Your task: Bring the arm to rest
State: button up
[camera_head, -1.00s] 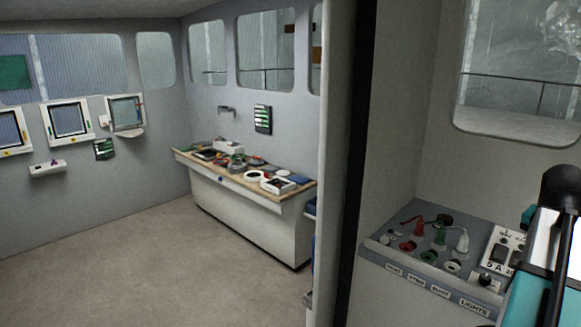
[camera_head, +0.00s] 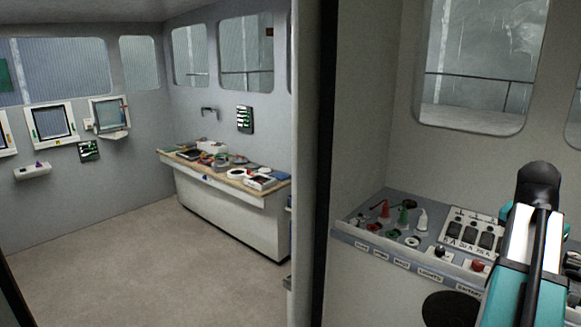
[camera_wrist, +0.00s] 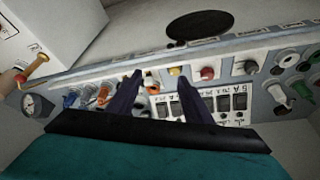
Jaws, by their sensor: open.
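My gripper (camera_wrist: 160,78) shows in the wrist view as two dark fingers, spread apart with nothing held between them. The fingers lie in front of a grey console with plugs, knobs and a white switch block (camera_wrist: 228,103), seen upside down. I cannot tell how far the fingertips are from it. In the head view my teal, white and black arm (camera_head: 528,262) rises at the lower right, in front of the console's right part. My gripper's fingers do not show in that view.
The console carries a red plug (camera_head: 384,210), a green plug (camera_head: 404,215) and a white plug (camera_head: 422,220) beside a switch block (camera_head: 474,232). A dark pillar stands left of it. A cluttered workbench (camera_head: 235,215) is farther back, with clear floor (camera_head: 110,245) before it.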

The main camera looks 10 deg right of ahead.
jog(key=w+a+f+n+y+b, duration=0.1)
jog(key=w+a+f, duration=0.3)
jog(key=f, duration=0.3)
jog(key=w+a+f+n+g+b, duration=0.1)
jog(key=w+a+f+b, duration=0.1)
jog(key=w+a+f, duration=0.3)
jog(key=w+a+f+n+y+b, duration=0.1)
jog(key=w+a+f, duration=0.1)
jog(key=f, duration=0.6)
jog(key=w+a+f+n+g+y+b, duration=0.1)
jog(key=a+f+n+b, duration=0.1)
jog(key=a+f, duration=0.75)
jog(key=w+a+f+n+g+y+b, duration=0.1)
jog(key=a+f, duration=0.5)
jog(key=f, duration=0.7)
jog(key=s+a+f+n+g+b, duration=0.2)
jog(key=s+a+f, duration=0.2)
jog(key=a+f, duration=0.5)
jog(key=s+a+f+n+g+b, duration=0.15)
jog(key=s+a+f, duration=0.25)
jog(key=a+f, duration=0.55)
jog(key=s+a+f+n+b, duration=0.1)
jog(key=s+a+f+n, duration=0.2)
jog(key=s+f, duration=0.5)
jog(key=s+a+f+n+b, duration=0.2)
jog(key=s+a+f+n, duration=0.1)
jog(key=s+f, duration=0.5)
jog(key=shift+s+a+f, duration=0.15)
jog(key=shift+a+f, duration=0.6)
jog(key=shift+f, duration=0.25)
